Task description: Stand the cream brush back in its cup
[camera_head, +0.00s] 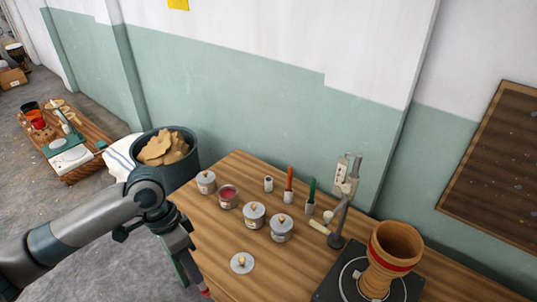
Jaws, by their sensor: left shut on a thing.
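My left gripper (198,284) points down at the table's near left edge. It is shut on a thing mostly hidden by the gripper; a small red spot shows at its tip. An empty white cup (268,184) stands on the wooden table, up and right of the gripper. Beside it stand a cup with a red brush (289,178) and a cup with a green brush (311,190). A short cream rod (319,227) lies by the metal stand; I cannot tell if it is the cream brush or part of the stand. My right gripper is not in view.
Several paint pots (253,215) stand mid-table, one open with red paint (228,192). A loose lid (242,263) lies nearer. The metal stand (340,215) and a goblet drum (390,258) on a turntable stand to the right. A dark bin (185,166) stands behind my arm.

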